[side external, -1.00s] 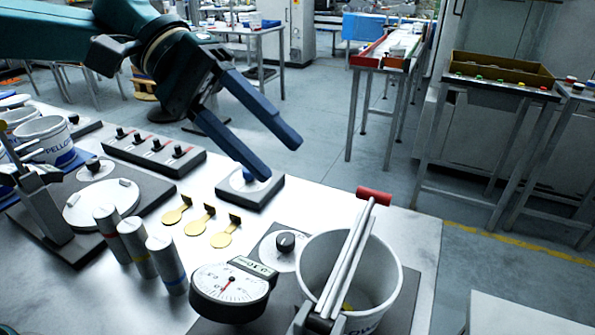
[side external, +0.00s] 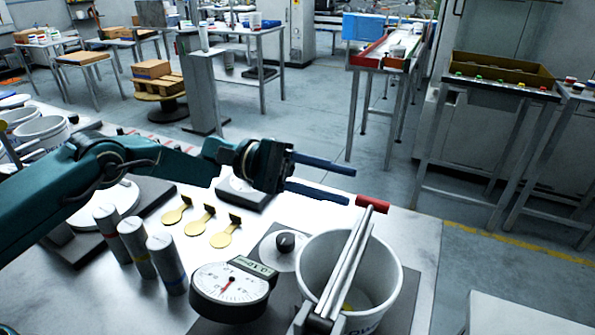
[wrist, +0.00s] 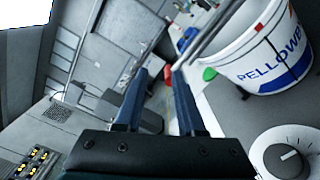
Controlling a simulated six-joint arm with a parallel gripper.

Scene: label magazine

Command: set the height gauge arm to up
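The height gauge arm, a pair of pale bars (side external: 347,262) with a red grip (side external: 372,203) at its far end, slants up from a bracket at the front, across the white bucket (side external: 391,275). My gripper (side external: 350,187) is open and empty, its two blue fingers pointing right. Their tips are just left of the red grip; I cannot tell if they touch it. In the wrist view, my open fingers (wrist: 160,72) have nothing clearly between them, and the bucket (wrist: 265,55) is at right. A round dial (side external: 230,290) stands left of the arm's bracket.
A black knob (side external: 285,242) on a plate sits left of the bucket. Yellow tags (side external: 202,222) and several grey cylinders (side external: 165,262) stand further left on the table (side external: 423,235). The table's right edge is near the bucket, with open floor beyond.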

